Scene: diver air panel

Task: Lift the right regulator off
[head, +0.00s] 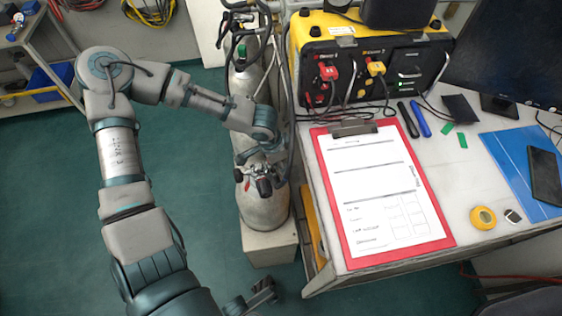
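A grey gas cylinder (266,212) stands upright on a pale block left of the bench. Another grey cylinder top (243,85) with a green-marked valve (241,52) shows behind it. Black regulator fittings and hoses (240,14) sit above the cylinders; I cannot tell which piece is the right regulator. My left arm reaches over from the left, and its gripper (262,182) is in front of the nearer cylinder. The wrist hides what lies behind it, and I cannot tell whether the fingers hold anything. A dark gripper (262,293), apparently my right, shows partly at the bottom edge, away from the cylinders.
A bench to the right holds a red clipboard (330,200), a yellow-black air panel (372,60), pens, yellow tape (483,217), a blue folder (505,160) and a monitor. Black hoses run between cylinders and bench. A shelf (32,60) stands at left. Green floor is clear between.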

